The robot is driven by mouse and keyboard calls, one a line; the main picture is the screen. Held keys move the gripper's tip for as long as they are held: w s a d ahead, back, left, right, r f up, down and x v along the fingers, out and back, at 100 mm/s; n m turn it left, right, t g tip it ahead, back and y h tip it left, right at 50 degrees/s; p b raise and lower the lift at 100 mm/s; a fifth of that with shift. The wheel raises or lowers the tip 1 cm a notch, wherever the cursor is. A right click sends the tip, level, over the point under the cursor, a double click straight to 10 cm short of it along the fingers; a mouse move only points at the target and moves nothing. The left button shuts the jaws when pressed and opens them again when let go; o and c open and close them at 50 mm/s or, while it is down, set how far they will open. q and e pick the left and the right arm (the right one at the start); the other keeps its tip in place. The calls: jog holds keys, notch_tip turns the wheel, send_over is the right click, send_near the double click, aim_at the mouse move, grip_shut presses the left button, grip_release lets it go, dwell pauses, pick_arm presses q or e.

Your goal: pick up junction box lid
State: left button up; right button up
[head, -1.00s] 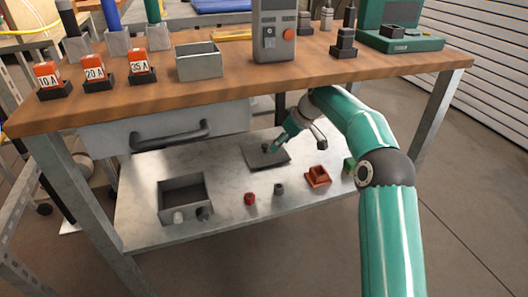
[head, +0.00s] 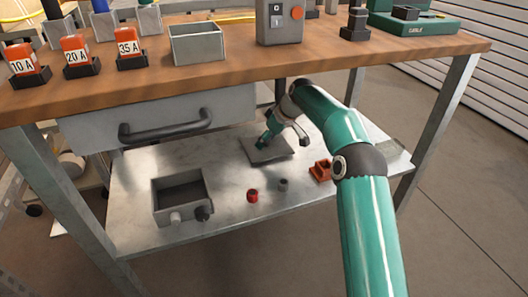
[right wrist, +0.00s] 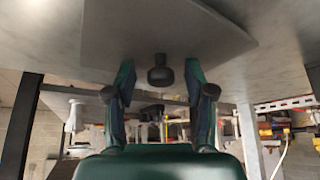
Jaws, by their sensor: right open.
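The junction box lid (head: 276,154) is a flat dark grey plate lying on the lower shelf of the workbench. It also shows in the right wrist view (right wrist: 205,28), with a short dark knob (right wrist: 160,75) on it. My right gripper (head: 263,142) is at the lid, reaching in under the tabletop. In the right wrist view my right gripper (right wrist: 161,88) is open, with one finger on each side of the knob and a gap on both sides. My left gripper is not in view.
An open grey box (head: 158,208) stands on the shelf at left, with two small knobs at its front. A red cap (head: 252,196), a grey cap (head: 283,185) and an orange-red part (head: 320,170) lie near the shelf's front. The drawer (head: 90,132) and tabletop (head: 240,66) overhang the shelf.

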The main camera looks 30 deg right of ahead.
jog(key=shift+f, duration=0.1)
jog(key=shift+a, duration=0.1)
grip_shut()
dwell(0.4)
